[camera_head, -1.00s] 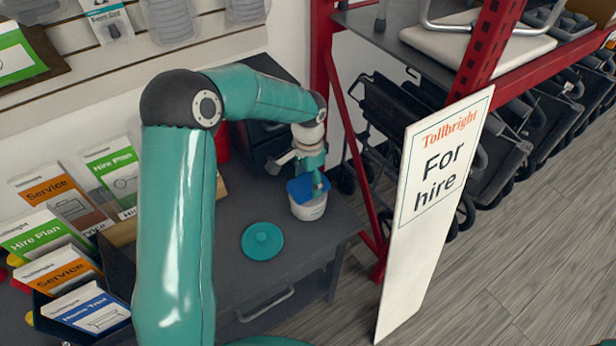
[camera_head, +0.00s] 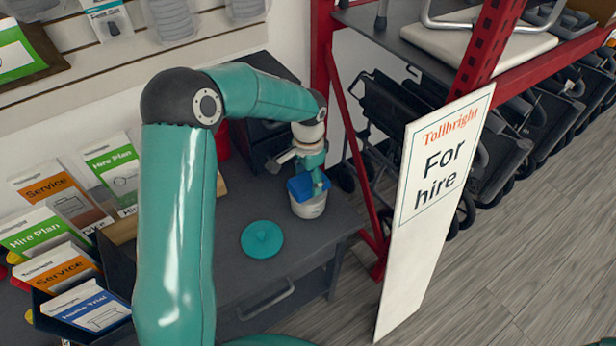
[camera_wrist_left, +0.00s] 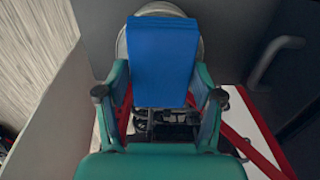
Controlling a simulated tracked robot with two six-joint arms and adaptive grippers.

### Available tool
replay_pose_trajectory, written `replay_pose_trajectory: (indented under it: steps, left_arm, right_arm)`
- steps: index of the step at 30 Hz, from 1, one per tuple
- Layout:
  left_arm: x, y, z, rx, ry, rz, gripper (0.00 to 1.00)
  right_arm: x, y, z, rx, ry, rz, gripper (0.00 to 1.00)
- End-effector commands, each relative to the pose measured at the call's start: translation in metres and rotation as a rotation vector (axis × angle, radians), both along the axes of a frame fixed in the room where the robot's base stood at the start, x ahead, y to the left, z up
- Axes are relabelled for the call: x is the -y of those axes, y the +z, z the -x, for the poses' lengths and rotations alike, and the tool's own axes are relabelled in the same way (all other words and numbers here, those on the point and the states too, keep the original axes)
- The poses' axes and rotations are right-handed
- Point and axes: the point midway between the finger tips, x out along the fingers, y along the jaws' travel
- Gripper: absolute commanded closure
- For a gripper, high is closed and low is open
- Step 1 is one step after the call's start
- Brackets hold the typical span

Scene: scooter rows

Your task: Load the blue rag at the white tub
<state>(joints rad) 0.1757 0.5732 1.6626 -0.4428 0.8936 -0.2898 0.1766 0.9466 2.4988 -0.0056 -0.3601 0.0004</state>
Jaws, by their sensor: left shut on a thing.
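The blue rag (camera_head: 299,187) is at the mouth of the white tub (camera_head: 308,208), which stands on the dark table. My left gripper (camera_head: 318,186) is shut on the rag above the tub. In the left wrist view the rag (camera_wrist_left: 161,60) shows as a folded block between the fingers (camera_wrist_left: 160,100), with part of the tub's pale rim (camera_wrist_left: 160,8) behind it. The rag hides most of the tub's opening, so I cannot tell how far in it reaches. My right gripper is not in view.
A teal round lid (camera_head: 262,239) lies on the table (camera_head: 310,250) left of and nearer than the tub. Leaflet holders (camera_head: 75,275) stand at the left. A red rack (camera_head: 325,60) and a white "For hire" sign (camera_head: 430,200) stand to the right.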

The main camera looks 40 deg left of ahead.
Motion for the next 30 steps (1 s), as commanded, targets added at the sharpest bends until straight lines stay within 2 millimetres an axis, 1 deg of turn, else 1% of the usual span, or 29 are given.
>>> replay_pose_trajectory:
  steps: [15,30]
  left_arm:
    - [0.0004,-0.0069,-0.0003,0.000,-0.001,0.000,0.61]
    - [0.0006,-0.0072,-0.0002,0.000,-0.001,0.000,0.61]
  right_arm:
    - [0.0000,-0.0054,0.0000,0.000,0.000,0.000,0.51]
    - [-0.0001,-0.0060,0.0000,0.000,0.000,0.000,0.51]
